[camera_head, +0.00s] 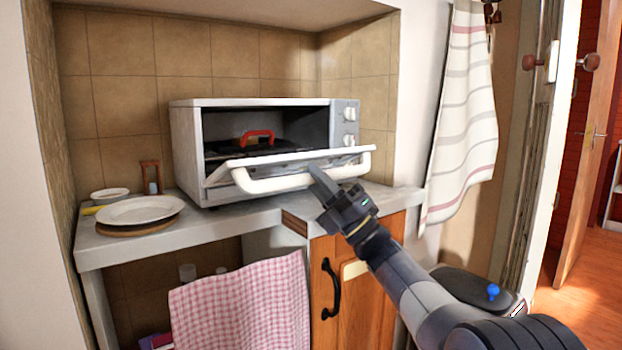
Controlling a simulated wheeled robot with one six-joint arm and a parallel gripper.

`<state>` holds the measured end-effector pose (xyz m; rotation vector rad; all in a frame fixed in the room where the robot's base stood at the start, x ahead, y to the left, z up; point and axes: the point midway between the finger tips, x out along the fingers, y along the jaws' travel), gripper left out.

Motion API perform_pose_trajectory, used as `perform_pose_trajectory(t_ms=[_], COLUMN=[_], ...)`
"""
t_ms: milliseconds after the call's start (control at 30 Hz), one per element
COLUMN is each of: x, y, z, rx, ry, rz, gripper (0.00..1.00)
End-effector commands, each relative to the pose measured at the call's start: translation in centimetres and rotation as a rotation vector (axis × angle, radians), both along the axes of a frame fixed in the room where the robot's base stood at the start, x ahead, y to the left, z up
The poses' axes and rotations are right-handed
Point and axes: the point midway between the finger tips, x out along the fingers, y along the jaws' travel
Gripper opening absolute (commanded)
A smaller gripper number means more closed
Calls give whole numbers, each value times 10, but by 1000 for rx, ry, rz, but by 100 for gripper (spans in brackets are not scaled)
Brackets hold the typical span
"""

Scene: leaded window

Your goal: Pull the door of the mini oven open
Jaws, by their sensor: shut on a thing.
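The white mini oven (187,155) stands on the counter in the tiled alcove. Its door (222,174) is tilted down and outward, partly open, so the dark inside shows above it. The door's white bar handle (270,185) runs along its front. My gripper (319,178) comes from the lower right and is shut on the handle, right of its middle. The finger tips partly hide the handle there. A red-orange object (257,134) shows inside the oven.
A white plate (140,210) on a round board, a small bowl (110,194) and a small timer-like item (151,178) stand left on the counter (215,223). A checked cloth (240,305) hangs below. A striped towel (462,120) hangs at the right.

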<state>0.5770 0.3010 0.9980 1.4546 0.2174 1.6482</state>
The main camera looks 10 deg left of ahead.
Motion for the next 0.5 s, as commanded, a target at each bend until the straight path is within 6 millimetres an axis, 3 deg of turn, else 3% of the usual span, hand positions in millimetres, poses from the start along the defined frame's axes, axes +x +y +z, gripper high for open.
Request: perform_pose_trajectory(t_ms=[200, 500], x=[13, 15], y=[2, 2], z=[-8, -9], rx=[-4, -6], ry=[4, 7], rz=[-1, 0], gripper=[0, 0])
